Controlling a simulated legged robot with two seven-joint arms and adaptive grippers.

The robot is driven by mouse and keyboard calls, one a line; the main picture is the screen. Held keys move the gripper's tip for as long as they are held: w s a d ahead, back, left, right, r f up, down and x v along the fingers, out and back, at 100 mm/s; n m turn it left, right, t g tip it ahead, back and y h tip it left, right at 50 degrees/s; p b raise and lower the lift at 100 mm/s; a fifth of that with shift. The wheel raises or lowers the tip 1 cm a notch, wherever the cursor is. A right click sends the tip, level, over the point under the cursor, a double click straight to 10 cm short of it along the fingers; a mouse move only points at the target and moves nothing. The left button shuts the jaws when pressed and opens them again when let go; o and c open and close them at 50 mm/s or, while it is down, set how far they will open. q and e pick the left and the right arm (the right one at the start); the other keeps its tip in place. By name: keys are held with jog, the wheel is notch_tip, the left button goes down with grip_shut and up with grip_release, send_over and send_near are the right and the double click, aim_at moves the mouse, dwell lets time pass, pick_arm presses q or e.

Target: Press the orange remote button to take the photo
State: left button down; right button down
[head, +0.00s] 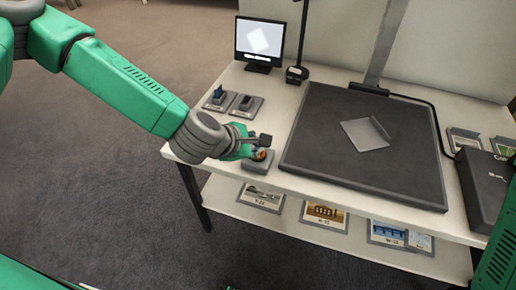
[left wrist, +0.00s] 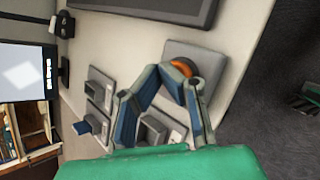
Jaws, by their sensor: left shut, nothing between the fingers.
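The orange button (left wrist: 182,67) sits on a grey remote box near the table's front left edge. In the head view the orange button (head: 259,154) is partly hidden by my left gripper (head: 262,147). In the left wrist view my left gripper (left wrist: 174,72) is shut and empty, its fingertips over the button's near side. I cannot tell whether they touch it. The grey remote box (head: 258,167) lies flat on the table. My right gripper is not in view; only a green part of my right arm shows at the right edge.
A black copy board (head: 310,160) with a pale sheet (head: 364,134) fills the table's middle. A monitor (head: 259,41) stands at the back left, showing the sheet. Two grey holders (head: 243,106) with small dark items lie behind the remote. A dark box (head: 485,180) stands at right.

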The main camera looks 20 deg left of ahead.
pick_arm(q)
jog(key=shift+r+p, duration=0.4)
jog(key=shift+r, duration=0.2)
notch_tip(320, 180, up, 5)
jog(key=p, duration=0.4)
jog(key=shift+r+p, duration=0.1)
jog(key=shift+p, duration=0.25)
dwell(0.3)
